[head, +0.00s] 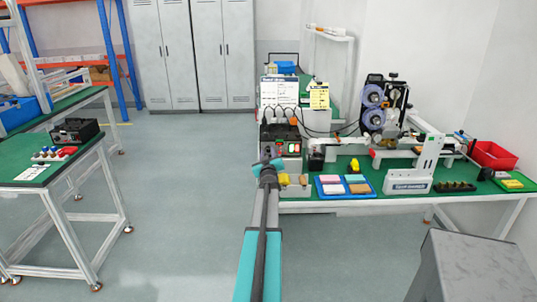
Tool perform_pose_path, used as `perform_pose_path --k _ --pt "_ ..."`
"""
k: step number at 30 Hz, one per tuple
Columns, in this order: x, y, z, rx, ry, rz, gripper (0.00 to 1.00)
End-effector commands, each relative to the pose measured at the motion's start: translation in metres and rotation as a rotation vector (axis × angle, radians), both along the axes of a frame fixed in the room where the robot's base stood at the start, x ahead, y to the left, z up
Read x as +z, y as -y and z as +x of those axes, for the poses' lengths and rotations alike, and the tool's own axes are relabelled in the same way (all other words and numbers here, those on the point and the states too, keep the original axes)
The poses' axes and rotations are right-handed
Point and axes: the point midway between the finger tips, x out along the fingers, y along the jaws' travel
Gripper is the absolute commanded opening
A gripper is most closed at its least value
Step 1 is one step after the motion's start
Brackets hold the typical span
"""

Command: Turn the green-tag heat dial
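My arm reaches forward from the bottom middle of the head view. Its end, my gripper (267,163), is small and dark with teal parts, in front of the left edge of the right-hand bench. The fingers are too small to tell open from shut. Just behind it on the bench stands a dark control unit (281,133) with a small lit red and green panel (294,147). My gripper hides part of the unit's front. I cannot make out a dial or a green tag; whether the gripper touches the unit cannot be told.
Another bench (52,172) with a black box stands left. A grey cabinet (473,268) is lower right. Floor between benches is clear.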

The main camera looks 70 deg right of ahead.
Motion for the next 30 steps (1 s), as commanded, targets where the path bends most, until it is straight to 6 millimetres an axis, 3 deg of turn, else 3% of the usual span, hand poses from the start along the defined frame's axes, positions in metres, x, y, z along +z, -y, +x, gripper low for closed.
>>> perform_pose_path --k 14,30 --pt "0.0 -0.008 -0.005 -0.002 0.001 0.001 0.3" --pt "0.0 -0.05 -0.021 -0.002 0.002 0.001 0.3"
